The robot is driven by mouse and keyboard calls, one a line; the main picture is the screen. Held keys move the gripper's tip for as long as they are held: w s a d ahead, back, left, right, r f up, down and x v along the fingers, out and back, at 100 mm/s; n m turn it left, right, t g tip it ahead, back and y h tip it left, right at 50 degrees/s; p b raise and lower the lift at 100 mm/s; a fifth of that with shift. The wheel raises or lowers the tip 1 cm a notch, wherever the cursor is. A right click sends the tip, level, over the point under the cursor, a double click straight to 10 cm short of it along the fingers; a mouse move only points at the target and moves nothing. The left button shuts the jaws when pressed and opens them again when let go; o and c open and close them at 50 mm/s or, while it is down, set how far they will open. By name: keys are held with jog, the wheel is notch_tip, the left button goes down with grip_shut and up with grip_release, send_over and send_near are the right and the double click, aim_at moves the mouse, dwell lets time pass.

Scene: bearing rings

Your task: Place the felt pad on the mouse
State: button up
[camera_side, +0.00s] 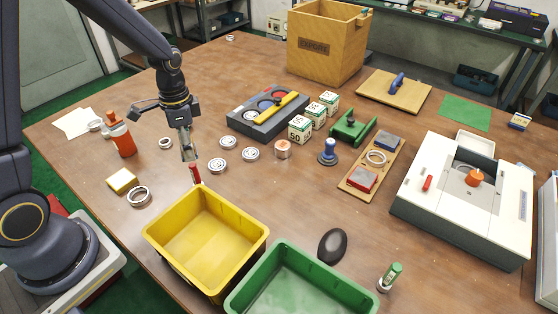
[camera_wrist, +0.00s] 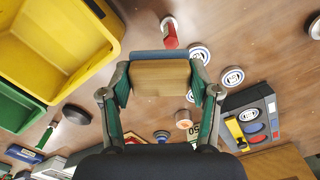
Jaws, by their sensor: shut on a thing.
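My gripper (camera_side: 187,146) hangs above the table, left of the white round discs and behind the yellow bin. In the wrist view its fingers (camera_wrist: 160,86) are shut on a tan block with a blue-grey layer along one edge, which I take to be the felt pad (camera_wrist: 160,78). The pad is hard to make out in the side view. The mouse (camera_side: 332,246), a dark oval, lies on the table right of the green bin; it also shows in the wrist view (camera_wrist: 75,114). The pad and mouse are well apart.
A red marker (camera_side: 195,174) is close below my gripper. A green-capped glue stick (camera_side: 390,277) stands right of the mouse.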

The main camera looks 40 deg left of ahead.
jog(key=s+d+r+m, duration=0.15)
jog(key=d+m, duration=0.25)
jog(key=d, duration=0.6)
jog(key=s+d+m, duration=0.2)
jog(key=d+m, duration=0.2)
jog(key=d, duration=0.7)
jog(key=s+d+m, duration=0.1)
jog(key=d+m, duration=0.2)
jog(key=d, duration=0.7)
send_over(334, 241)
jog(key=f, duration=0.8)
jog(key=shift+s+a+f, duration=0.25)
jog(key=shift+s+f, duration=0.05)
jog(key=shift+s, duration=0.1)
jog(key=shift+w+d+f, duration=0.2)
jog(key=shift+w+f, duration=0.1)
jog(key=shift+f, duration=0.15)
jog(key=shift+w+f, duration=0.1)
jog(key=shift+f, duration=1.5)
jog(key=shift+f, duration=0.15)
jog(key=o, duration=1.1)
jog(key=shift+o, duration=0.2)
